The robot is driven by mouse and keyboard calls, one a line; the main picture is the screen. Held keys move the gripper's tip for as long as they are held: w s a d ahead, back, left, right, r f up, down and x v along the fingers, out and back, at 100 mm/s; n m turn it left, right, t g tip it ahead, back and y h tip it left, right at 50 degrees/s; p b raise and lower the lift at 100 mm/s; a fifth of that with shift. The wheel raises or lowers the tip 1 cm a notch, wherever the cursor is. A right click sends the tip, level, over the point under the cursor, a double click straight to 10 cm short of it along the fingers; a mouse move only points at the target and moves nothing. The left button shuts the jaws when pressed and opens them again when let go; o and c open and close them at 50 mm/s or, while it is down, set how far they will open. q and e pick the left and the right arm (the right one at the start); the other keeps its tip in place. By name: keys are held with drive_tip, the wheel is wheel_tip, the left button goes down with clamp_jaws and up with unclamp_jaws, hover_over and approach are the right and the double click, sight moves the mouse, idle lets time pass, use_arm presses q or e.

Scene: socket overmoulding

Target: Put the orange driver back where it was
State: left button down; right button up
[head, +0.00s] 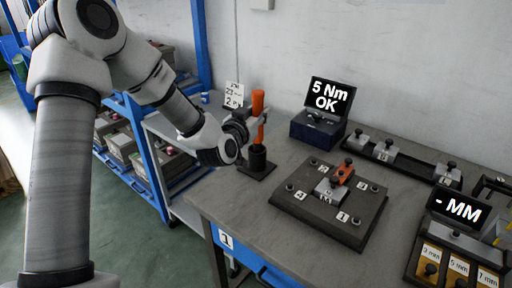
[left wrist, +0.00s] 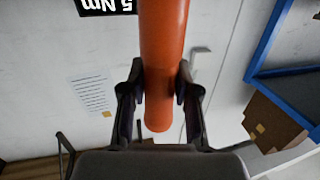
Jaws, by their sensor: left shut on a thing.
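The orange driver (head: 258,103) stands about upright at the left back of the bench. My left gripper (head: 259,121) is shut on it from the left. The left wrist view also shows the driver (left wrist: 163,35) between the two fingers of the left gripper (left wrist: 160,88). Right below the driver is a dark round holder on a square base (head: 257,158). The driver's lower end meets or nearly meets the holder's top; I cannot tell whether it is seated in it. My right gripper is not in view.
A dark plate (head: 331,222) with a metal block and an orange-red part stands in the middle of the bench. Behind it is a screen reading "5 Nm OK" (head: 330,97). A dark rail (head: 405,163) and a "- MM" display (head: 459,208) are at right. A blue shelf rack is at left.

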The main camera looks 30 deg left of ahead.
use_arm(q)
wheel_tip(320, 180, down, 6)
drive_tip(key=shift+s+r, duration=0.1)
drive_tip(key=shift+r, duration=0.15)
drive_tip(key=shift+f, duration=0.25)
drive_tip(key=shift+b, duration=0.3)
drive_tip(key=c, duration=0.8)
unclamp_jaws()
drive_tip(key=shift+f, duration=0.15)
drive_tip(key=shift+c, duration=0.2)
